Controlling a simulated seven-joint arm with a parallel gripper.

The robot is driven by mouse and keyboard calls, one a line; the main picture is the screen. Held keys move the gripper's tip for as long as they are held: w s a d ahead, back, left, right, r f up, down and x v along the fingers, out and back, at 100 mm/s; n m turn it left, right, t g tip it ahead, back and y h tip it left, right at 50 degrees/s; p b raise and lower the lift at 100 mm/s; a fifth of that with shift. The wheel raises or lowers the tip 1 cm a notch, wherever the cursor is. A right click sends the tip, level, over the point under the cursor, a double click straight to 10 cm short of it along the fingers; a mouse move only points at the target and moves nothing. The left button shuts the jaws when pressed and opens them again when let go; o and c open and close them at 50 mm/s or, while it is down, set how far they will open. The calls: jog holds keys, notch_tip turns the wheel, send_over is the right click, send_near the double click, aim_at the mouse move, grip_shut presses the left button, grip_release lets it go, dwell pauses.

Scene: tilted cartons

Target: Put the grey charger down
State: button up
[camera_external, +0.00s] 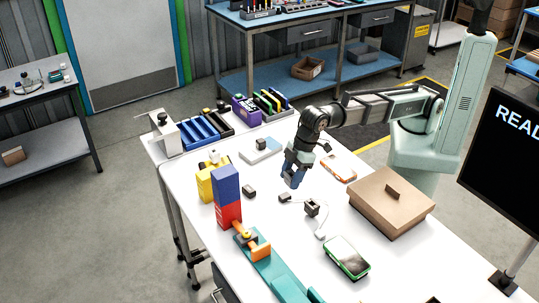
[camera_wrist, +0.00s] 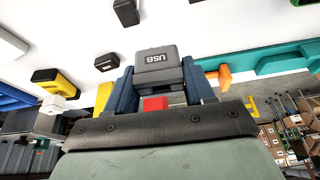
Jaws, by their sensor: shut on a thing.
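The grey charger (camera_wrist: 162,50), a small dark grey block marked "USB", sits between the two blue fingers of my gripper (camera_wrist: 158,68) in the wrist view. My gripper is shut on it. In the external view my gripper (camera_external: 291,178) points down over the middle of the white table (camera_external: 230,265). The charger cannot be made out there, so its exact gap to the tabletop cannot be told.
Small dark blocks (camera_external: 249,190), (camera_external: 312,207) lie near my gripper, one with a white cable. A blue block on a red block (camera_external: 228,208) stands left. A brown carton (camera_external: 391,203), a green-edged device (camera_external: 347,257) and an orange-edged item (camera_external: 338,167) lie right.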

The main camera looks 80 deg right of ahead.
jog(key=w+a, duration=0.4)
jog(key=w, duration=0.1)
jog(key=shift+n, duration=0.3)
jog(key=shift+w+d+f, duration=0.1)
jog(key=shift+f, duration=2.2)
jog(key=shift+d+f, duration=0.1)
jog(key=shift+f, duration=2.15)
jog(key=shift+f, duration=0.1)
jog(key=o, duration=1.1)
jog(key=shift+c, duration=0.2)
jog(key=v, duration=1.2)
jog(key=shift+d, duration=0.2)
jog(key=shift+w, duration=0.1)
